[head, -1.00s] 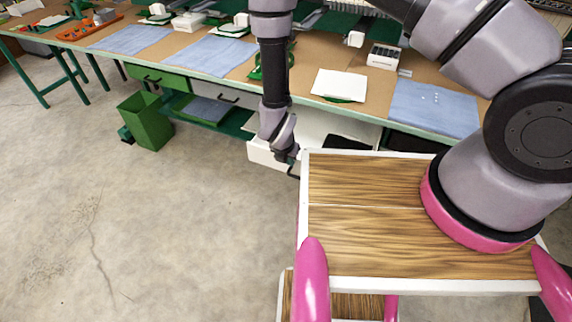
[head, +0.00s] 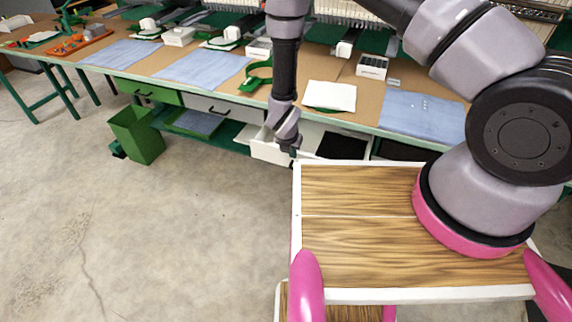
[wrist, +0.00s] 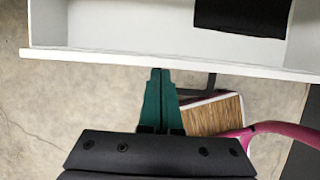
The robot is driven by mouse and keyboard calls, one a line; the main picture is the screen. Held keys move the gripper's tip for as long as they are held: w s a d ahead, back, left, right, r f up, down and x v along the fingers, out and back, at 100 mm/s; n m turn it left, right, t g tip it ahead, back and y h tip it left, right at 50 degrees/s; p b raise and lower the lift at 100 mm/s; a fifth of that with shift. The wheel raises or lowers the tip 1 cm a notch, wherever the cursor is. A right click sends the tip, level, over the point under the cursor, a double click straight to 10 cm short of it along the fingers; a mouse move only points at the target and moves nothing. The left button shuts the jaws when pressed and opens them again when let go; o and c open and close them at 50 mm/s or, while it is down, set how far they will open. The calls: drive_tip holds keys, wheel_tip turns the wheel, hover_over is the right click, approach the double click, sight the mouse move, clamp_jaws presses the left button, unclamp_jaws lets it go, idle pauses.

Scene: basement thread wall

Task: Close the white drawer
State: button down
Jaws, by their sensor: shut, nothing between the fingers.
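The white drawer (head: 268,150) is pulled out from under the workbench, open, with its front facing me. The wrist view shows its white front edge (wrist: 110,58) and part of its inside. My gripper (head: 292,151) is at the drawer's front, with the arm reaching down to it. In the wrist view its green fingers (wrist: 160,72) are together, empty, with the tips at the outer face of the drawer front; they look to be touching it. A dark handle bar (wrist: 210,85) shows just right of the fingers. My arm and body hide part of the drawer in the head view.
A black item (wrist: 240,16) lies in the drawer. The workbench (head: 210,88) runs above, with blue mats and boxes on it. A closed grey drawer (head: 215,107) and a green bin (head: 137,135) are to the left. The concrete floor at left is clear.

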drive_tip(key=w+d, duration=0.1)
drive_tip(key=w, duration=0.2)
drive_tip(key=w+d, duration=0.1)
drive_tip(key=w, duration=0.2)
drive_tip(key=w+d, duration=0.1)
drive_tip(key=w, duration=0.2)
drive_tip(key=shift+w+d, duration=0.1)
drive_tip(key=shift+d, duration=0.05)
